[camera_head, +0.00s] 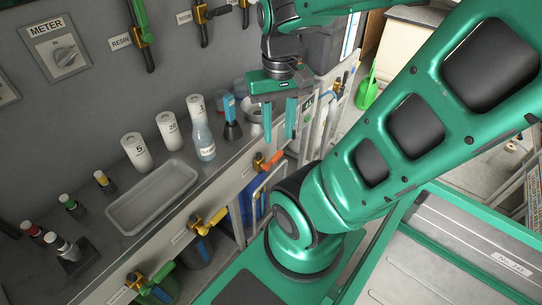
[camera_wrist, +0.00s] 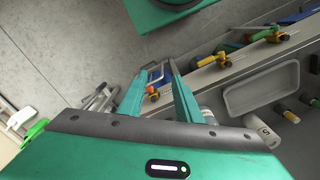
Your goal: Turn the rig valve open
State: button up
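Three valves sit along the counter's front edge: one with an orange handle (camera_head: 268,162), one with a yellow handle (camera_head: 205,222), and one at the lower left (camera_head: 135,282). Their labels are too small to read, so I cannot tell which is the rig valve. My gripper (camera_head: 279,132) is open and empty, pointing down above the counter's edge, above the orange-handled valve. In the wrist view my gripper (camera_wrist: 157,70) shows both fingers apart, with the orange handle (camera_wrist: 152,90) seen between them; no contact is visible.
The counter holds a shallow tray (camera_head: 152,197), white numbered containers (camera_head: 137,151), a clear bottle (camera_head: 204,142) and small capped bottles. More valves (camera_head: 140,38), some labelled RESIN, and a METER (camera_head: 66,52) are on the wall. A green watering can (camera_head: 368,90) stands at right.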

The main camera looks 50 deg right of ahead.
jog(key=shift+o, duration=0.9)
jog(key=shift+d, duration=0.15)
jog(key=y, duration=0.5)
send_over(277, 157)
jog(key=s+a, duration=0.6)
notch_tip(277, 157, down, 13)
jog(key=s+d+f+m+t+y, duration=0.1)
jog(key=d+f+m+t+y, duration=0.15)
jog(key=d+f+t, duration=0.5)
jog(key=s+d+f+m+t+y, duration=0.15)
jog(key=d+f+m+t, duration=0.25)
jog(key=f+t, duration=0.65)
jog(key=shift+g+h, duration=0.5)
jog(key=shift+g, duration=0.4)
jog(key=x, duration=0.3)
jog(key=f+x, duration=0.1)
jog(key=x, duration=0.3)
jog(key=f+x, duration=0.1)
jog(key=x, duration=0.2)
jog(key=shift+w, duration=0.2)
jog(key=shift+c, duration=0.4)
grip_shut()
